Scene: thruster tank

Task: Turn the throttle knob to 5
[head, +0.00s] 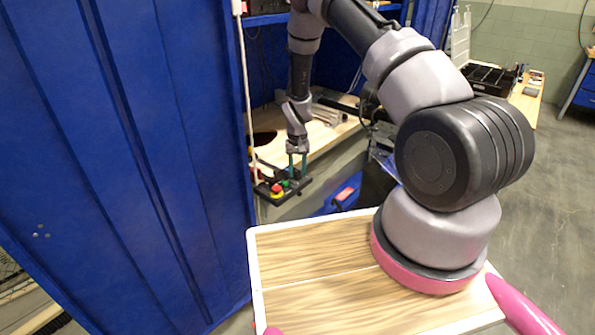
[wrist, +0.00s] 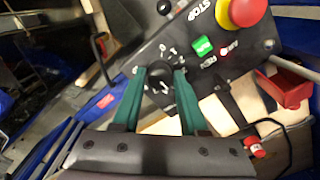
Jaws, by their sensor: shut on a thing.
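The throttle knob (wrist: 160,73) is a black knob on a dark control panel (wrist: 215,50), with white dial marks around it. My gripper (wrist: 160,82) has its two green fingers on either side of the knob and is shut on it. The fingers cover part of the dial, so I cannot tell which number the knob points to. In the head view the panel (head: 268,195) sits at the bench's front edge, and my gripper (head: 297,172) reaches down onto it from above.
A red bin (wrist: 286,86) lies to the right. Blue cabinet doors (head: 130,130) stand left of the bench.

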